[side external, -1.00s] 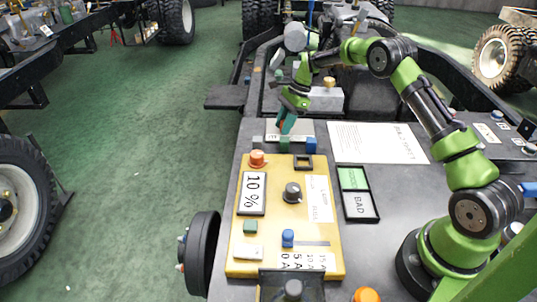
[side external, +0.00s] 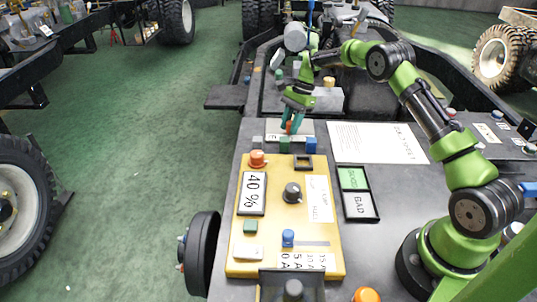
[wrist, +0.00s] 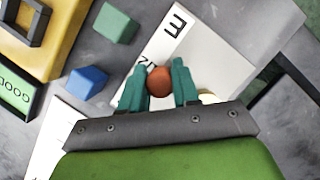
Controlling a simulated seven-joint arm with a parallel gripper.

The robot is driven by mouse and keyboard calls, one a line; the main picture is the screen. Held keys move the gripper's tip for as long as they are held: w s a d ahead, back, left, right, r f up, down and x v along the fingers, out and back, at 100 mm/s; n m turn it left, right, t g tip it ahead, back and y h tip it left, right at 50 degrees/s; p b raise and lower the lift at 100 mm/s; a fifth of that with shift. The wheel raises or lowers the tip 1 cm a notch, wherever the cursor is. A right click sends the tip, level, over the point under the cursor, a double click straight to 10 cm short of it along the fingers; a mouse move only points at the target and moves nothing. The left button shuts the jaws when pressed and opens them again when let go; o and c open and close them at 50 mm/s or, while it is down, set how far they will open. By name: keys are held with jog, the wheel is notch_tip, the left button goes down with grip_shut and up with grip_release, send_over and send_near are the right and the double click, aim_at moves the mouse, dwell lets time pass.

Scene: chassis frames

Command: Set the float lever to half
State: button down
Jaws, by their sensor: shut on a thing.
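The float lever's orange-red knob (wrist: 160,81) sits between the two teal fingers of my gripper (wrist: 160,88) in the wrist view. In the side view my gripper (side external: 290,124) points down at the knob, with its fingers shut on it. The lever stands on a white plate (wrist: 190,35) with black letters, an E among them. My gripper hides the lever's base and part of the plate. A display (side external: 252,193) on the yellow panel reads 40 %.
A green cube (side external: 285,144) and a blue cube (side external: 311,145) stand just in front of the plate. The yellow panel (side external: 272,262) carries knobs, buttons and a blue slider (side external: 288,237). A GOOD/BAD tray (side external: 376,206) and a paper sheet (side external: 375,143) lie to the right.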

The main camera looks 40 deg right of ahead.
jog(key=c, duration=0.8)
grip_release()
jog(key=shift+v, duration=8.4)
jog(key=shift+d, duration=0.15)
